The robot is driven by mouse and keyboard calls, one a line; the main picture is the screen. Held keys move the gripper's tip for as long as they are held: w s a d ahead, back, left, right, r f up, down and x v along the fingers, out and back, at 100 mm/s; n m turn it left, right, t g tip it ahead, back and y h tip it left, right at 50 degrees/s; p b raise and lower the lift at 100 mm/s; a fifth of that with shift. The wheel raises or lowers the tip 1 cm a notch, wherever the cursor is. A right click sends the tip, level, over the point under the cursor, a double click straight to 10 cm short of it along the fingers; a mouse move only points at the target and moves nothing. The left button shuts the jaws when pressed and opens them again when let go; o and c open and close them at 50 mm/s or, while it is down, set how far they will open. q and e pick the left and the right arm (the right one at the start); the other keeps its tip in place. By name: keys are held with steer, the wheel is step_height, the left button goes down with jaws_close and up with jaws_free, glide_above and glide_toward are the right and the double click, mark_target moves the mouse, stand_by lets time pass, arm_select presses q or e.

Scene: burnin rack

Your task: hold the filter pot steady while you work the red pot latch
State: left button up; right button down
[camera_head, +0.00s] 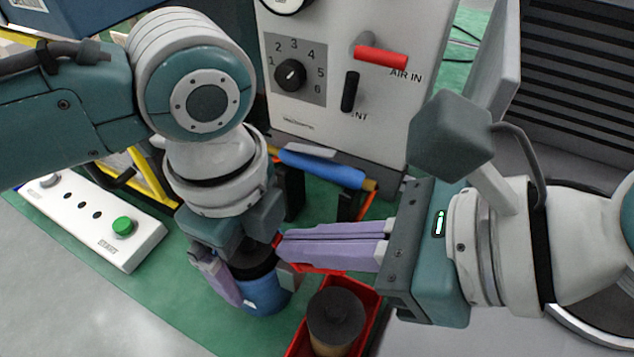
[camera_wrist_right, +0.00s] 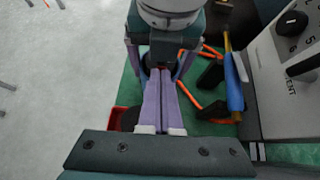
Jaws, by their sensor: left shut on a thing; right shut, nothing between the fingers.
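The filter pot (camera_head: 266,294), blue with a dark upper part, is low in the head view, partly hidden by my left gripper. My left gripper (camera_head: 250,278) points down and is shut around the pot, one finger on each side. A small bit of red, likely the pot latch (camera_head: 277,240), shows right at the tips of my right gripper (camera_head: 282,248). My right gripper is shut and empty, its lilac fingers pointing left. They also show in the right wrist view (camera_wrist_right: 162,84), reaching to just under my left gripper. Whether the tips touch the latch I cannot tell.
A red bin (camera_head: 372,305) holding a dark-topped brown cylinder (camera_head: 336,318) stands below my right gripper. A white box with a green button (camera_head: 123,226) lies left.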

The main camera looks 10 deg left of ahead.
steer(key=shift+w+a+r+g+h, duration=0.1)
steer(key=shift+a+g+h, duration=0.2)
steer(key=shift+h, duration=0.4)
steer(key=shift+w+a+r+g+h, duration=0.1)
steer(key=shift+a+h, duration=0.25)
steer(key=shift+h, duration=0.35)
steer(key=shift+d+f, duration=0.1)
steer(key=shift+s+d+f, duration=0.25)
steer(key=shift+d, duration=0.4)
steer(key=v, duration=1.4)
steer(key=shift+d+f, duration=0.15)
steer(key=shift+d, duration=0.05)
steer(key=c, duration=1.6)
jaws_free()
steer(key=shift+s, duration=0.1)
